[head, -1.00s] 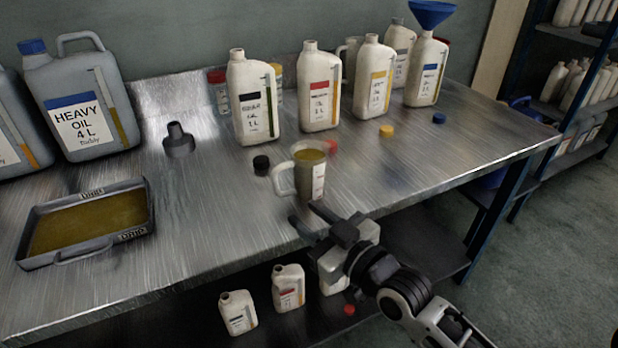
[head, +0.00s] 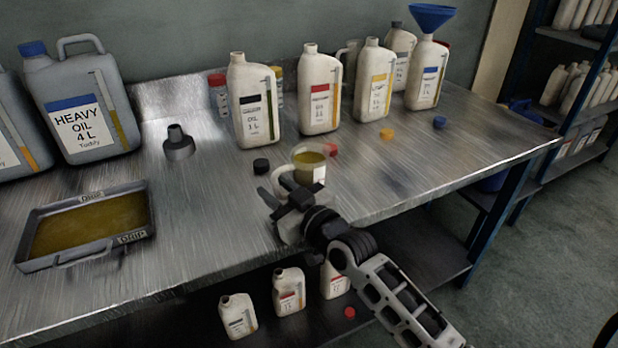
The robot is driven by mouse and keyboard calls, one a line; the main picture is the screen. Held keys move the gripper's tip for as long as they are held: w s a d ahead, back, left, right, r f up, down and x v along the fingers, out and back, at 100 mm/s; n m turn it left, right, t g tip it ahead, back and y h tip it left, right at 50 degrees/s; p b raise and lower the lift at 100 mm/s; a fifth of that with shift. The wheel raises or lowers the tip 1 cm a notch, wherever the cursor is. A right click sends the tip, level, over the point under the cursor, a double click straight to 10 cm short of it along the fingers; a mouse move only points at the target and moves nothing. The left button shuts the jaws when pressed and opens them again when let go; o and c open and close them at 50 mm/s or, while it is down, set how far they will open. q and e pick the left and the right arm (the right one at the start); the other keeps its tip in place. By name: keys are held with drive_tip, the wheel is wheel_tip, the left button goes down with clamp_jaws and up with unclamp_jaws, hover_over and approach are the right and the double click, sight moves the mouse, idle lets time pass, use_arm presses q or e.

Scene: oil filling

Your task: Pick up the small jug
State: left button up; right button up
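The small jug (head: 316,168) is a pale cup-like vessel with a side handle, holding yellow-brown oil. It stands upright near the front edge of the metal bench in the head view. Its handle points left, and its lower part is hidden by my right gripper. My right gripper (head: 275,190) is just in front of the jug, on its handle side. Its dark fingers are apart, close to the handle; I cannot tell whether they touch it. My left gripper is not in view.
On the metal bench (head: 210,230), a drip tray (head: 150,212) sits left and a heavy oil can (head: 80,110) behind it. Several oil bottles line the back, one with a blue funnel (head: 433,16). Loose caps lie near the jug, including a black one (head: 261,165).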

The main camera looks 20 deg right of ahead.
clamp_jaws()
drive_tip(key=shift+r, duration=0.1)
drive_tip(key=shift+s+r, duration=0.15)
drive_tip(key=shift+s+d+r+p, duration=0.25)
drive_tip(key=shift+s+r+p, duration=0.05)
drive_tip(key=shift+s+r, duration=0.4)
drive_tip(key=s+d+r, duration=0.2)
drive_tip(key=s+r, duration=0.1)
drive_tip(key=s, duration=0.2)
drive_tip(key=s+d+r+p, duration=0.1)
drive_tip(key=s+r, duration=0.2)
drive_tip(key=s, duration=0.3)
drive_tip(key=shift+s+d, duration=0.25)
drive_tip(key=shift+d, duration=0.1)
drive_tip(key=shift+r, duration=0.1)
